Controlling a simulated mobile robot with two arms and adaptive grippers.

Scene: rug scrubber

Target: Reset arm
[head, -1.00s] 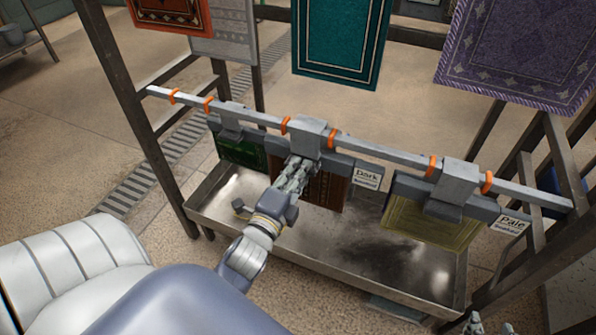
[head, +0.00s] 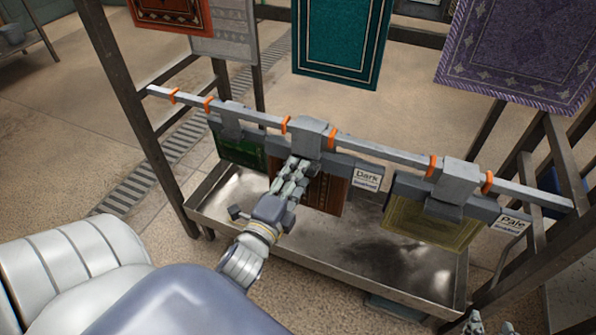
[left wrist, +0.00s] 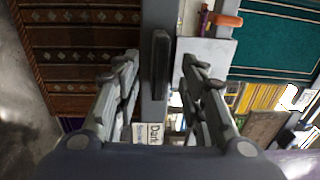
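My left gripper (head: 292,176) is in front of the middle hanger (head: 309,140), which holds a brown patterned rug (head: 328,192) on the rail. In the left wrist view the two fingers (left wrist: 157,66) are spread apart. The hanger's dark bar (left wrist: 160,75) runs through the gap between them, and neither finger is seen closed on it. The brown rug (left wrist: 80,50) lies to the left in that view. My right gripper (head: 476,322) shows only as a small part at the bottom edge, so its state cannot be made out.
A grey metal rail (head: 385,153) with orange rings carries a green rug (head: 240,150) at left and a yellowish rug (head: 430,222) at right. Signs read Dark (head: 367,180) and Pale (head: 511,224). A metal trough (head: 330,250) lies below. Teal (head: 342,40) and purple (head: 520,50) rugs hang behind.

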